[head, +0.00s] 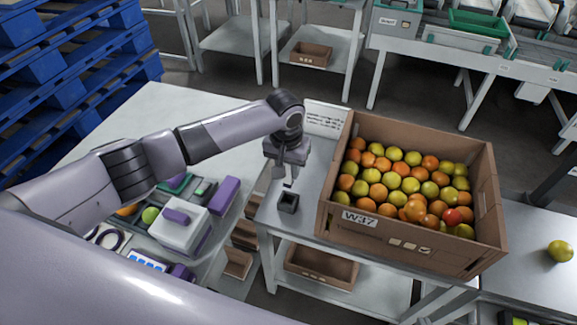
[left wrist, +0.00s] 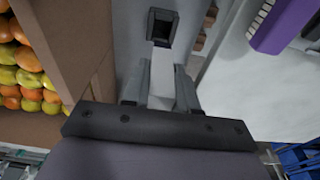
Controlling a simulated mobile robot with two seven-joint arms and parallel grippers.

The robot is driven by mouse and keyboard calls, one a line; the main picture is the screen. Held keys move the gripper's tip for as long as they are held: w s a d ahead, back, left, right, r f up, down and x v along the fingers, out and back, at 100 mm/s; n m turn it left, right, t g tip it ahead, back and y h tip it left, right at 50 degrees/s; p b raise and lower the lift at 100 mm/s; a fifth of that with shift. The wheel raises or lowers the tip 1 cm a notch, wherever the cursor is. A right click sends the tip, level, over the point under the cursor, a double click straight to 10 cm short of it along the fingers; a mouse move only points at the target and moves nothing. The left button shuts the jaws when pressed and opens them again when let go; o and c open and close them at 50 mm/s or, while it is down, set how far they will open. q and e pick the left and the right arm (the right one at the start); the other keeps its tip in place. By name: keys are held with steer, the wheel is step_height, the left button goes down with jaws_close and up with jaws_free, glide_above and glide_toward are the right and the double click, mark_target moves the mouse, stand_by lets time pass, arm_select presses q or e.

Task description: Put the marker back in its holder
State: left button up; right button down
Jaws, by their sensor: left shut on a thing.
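The holder (head: 288,203) is a small dark square cup with an open top, standing on the grey side table left of the big carton. In the left wrist view the holder (left wrist: 160,27) lies straight beyond the fingertips. My left gripper (head: 289,180) points down just above and behind the holder, apart from it. In the left wrist view its fingers (left wrist: 160,85) are shut on a pale, slim thing, apparently the marker (left wrist: 160,70), whose end points toward the holder. The marker is hard to make out in the head view. My right gripper is not in view.
A cardboard carton (head: 410,250) full of tomatoes stands right of the holder, its wall close by. A white sign (head: 325,117) stands behind the gripper. A white table (head: 150,110) with a scale (head: 180,228) and a purple box (head: 224,196) is at the left.

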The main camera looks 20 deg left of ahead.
mark_target(289, 182)
arm_select(q)
steer(key=shift+f+b, duration=1.1)
steer(key=shift+f, duration=0.2)
step_height(289, 182, down, 2)
steer(key=shift+b, duration=1.15)
steer(key=shift+f, duration=0.2)
steer(key=shift+s+p, duration=0.15)
steer(key=shift+p, duration=0.6)
steer(key=shift+f+b, duration=0.85)
steer(key=shift+f, duration=0.95)
steer(key=o, duration=1.1)
steer(key=shift+c, duration=0.2)
steer(key=c, duration=0.3)
